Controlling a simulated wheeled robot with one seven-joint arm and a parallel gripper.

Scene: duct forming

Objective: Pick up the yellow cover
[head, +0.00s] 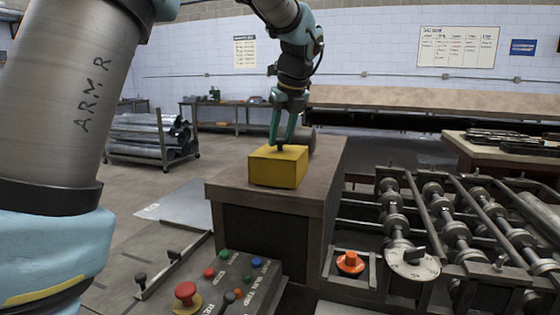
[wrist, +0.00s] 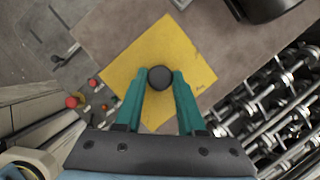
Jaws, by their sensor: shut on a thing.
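The yellow cover (head: 277,168) is a box-shaped piece on top of the brown cabinet (head: 325,170), with a dark round knob on its top. In the wrist view the cover (wrist: 160,45) shows from above as a yellow square, with the black knob (wrist: 160,77) near its middle. My gripper (head: 281,147) is above the cover and shut on the knob. Its teal fingers (wrist: 160,80) lie on both sides of the knob in the wrist view. The cover appears to rest on the cabinet top; a small gap underneath cannot be made out.
A dark cylindrical thing (head: 302,137) stands behind the cover on the cabinet. A control panel (head: 232,282) with a red button (head: 187,293) is in front. A roller machine (head: 440,230) fills the right side. Cabinet top right of the cover is bare.

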